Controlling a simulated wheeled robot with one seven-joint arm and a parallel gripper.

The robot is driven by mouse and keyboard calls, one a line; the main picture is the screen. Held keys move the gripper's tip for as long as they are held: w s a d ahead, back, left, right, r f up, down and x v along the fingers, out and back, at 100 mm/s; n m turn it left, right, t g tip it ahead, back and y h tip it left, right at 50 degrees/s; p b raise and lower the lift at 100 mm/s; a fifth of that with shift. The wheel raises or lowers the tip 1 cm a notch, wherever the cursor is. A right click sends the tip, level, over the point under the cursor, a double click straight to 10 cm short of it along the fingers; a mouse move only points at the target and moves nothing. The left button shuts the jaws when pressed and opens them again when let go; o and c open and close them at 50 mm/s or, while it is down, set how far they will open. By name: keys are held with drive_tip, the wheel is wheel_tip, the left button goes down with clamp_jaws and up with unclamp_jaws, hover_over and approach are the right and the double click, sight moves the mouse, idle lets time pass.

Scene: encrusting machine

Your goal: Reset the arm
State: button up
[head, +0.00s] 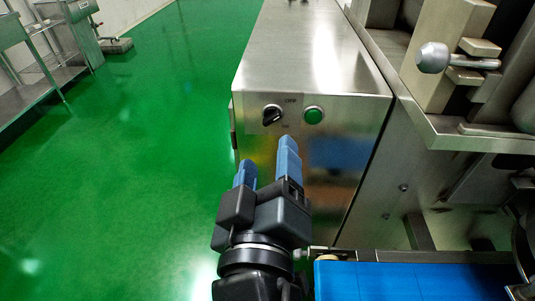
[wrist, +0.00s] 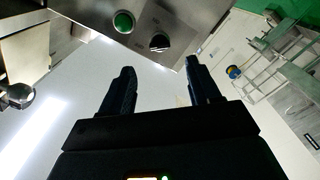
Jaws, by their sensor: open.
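My gripper (head: 267,160) is at the lower middle of the head view, with its two blue fingers apart and nothing between them. It is in front of and below the steel control box (head: 315,65) of the machine. The box's front face bears a black rotary knob (head: 271,115) and a green button (head: 314,115), both just above the fingertips in the picture. In the wrist view, the open fingers (wrist: 160,75) point up towards the box. The knob (wrist: 159,42) and the green button (wrist: 123,21) show near the top there, apart from the fingers.
A blue conveyor belt (head: 400,278) lies at the lower right. The steel machine body with a ball-ended lever (head: 433,57) stands at the right. The green floor (head: 130,170) is open at the left, with a steel rack (head: 40,50) at the far left.

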idle(0.4)
drive_tip(key=s+d+f+g+y, duration=0.3)
drive_tip(key=s+d+f, duration=0.8)
drive_tip(key=f, duration=0.4)
drive_tip(key=s+d+r+m+h, duration=0.1)
drive_tip(key=s+d+m, duration=0.3)
drive_tip(key=s, duration=0.5)
drive_tip(key=s+d+r+m+h, duration=0.1)
drive_tip(key=s+d+r+m, duration=0.1)
drive_tip(key=s+d, duration=0.5)
drive_tip(key=shift+s+d+m, duration=0.4)
drive_tip(key=shift+s+m, duration=0.5)
drive_tip(key=shift+s, duration=0.1)
